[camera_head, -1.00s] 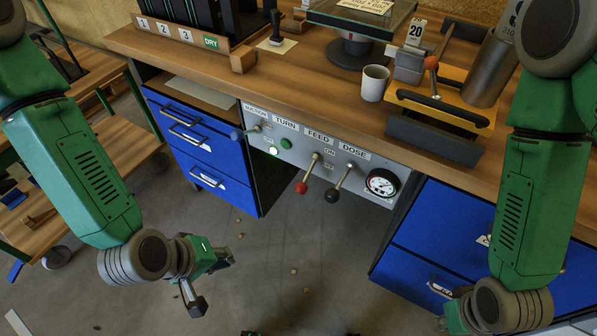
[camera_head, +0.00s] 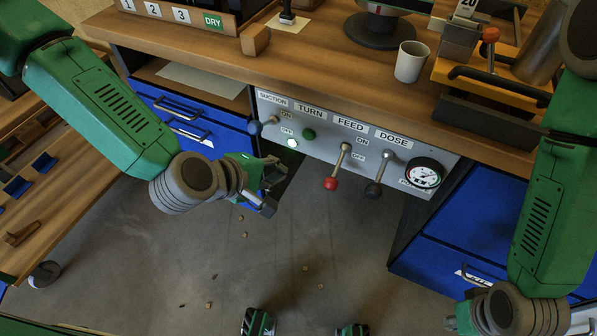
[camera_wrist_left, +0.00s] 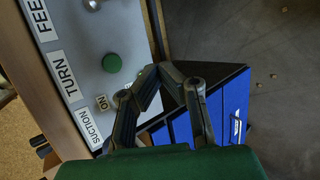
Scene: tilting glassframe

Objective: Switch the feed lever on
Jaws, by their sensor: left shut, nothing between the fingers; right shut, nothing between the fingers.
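The feed lever (camera_head: 331,183) has a red knob on a metal rod and points downward below the FEED label (camera_head: 350,124). ON and OFF marks stand to the right of its pivot. My left gripper (camera_head: 272,190) is shut and empty, left of the red knob and apart from it, in front of the drawer cabinet's edge. In the left wrist view its fingers (camera_wrist_left: 165,68) close together near the green button (camera_wrist_left: 112,62); the red knob is not visible there. My right gripper (camera_head: 455,320) is shut, low at the right, mostly hidden or cut off.
The dose lever (camera_head: 373,190), dark-knobbed, hangs just right of the feed lever. The suction lever (camera_head: 255,127), blue-knobbed, is at the panel's left. A gauge (camera_head: 424,173) sits at the right end. A white cup (camera_head: 411,62) stands on the bench above. Open floor lies below the panel.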

